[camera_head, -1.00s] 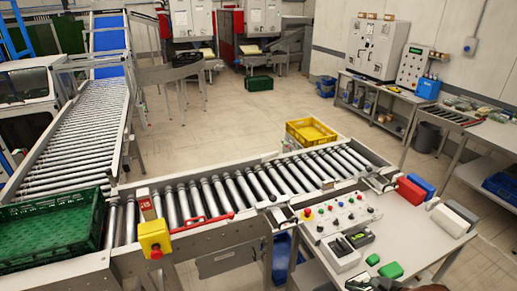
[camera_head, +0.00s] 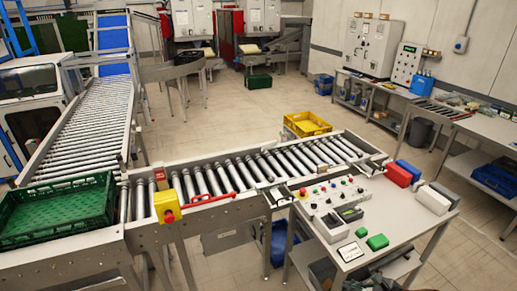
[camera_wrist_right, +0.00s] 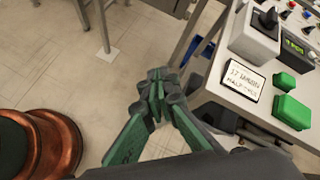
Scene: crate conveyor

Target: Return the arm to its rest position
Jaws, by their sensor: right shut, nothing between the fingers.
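My left gripper is in neither view.
The control table (camera_head: 405,225) bears a joystick box, green blocks (camera_head: 377,242), a red block (camera_head: 398,174) and other blocks. The roller conveyor (camera_head: 215,180) runs behind it, with a green crate (camera_head: 58,208) at left. A yellow crate (camera_head: 307,124) stands beyond. Open floor lies further back.

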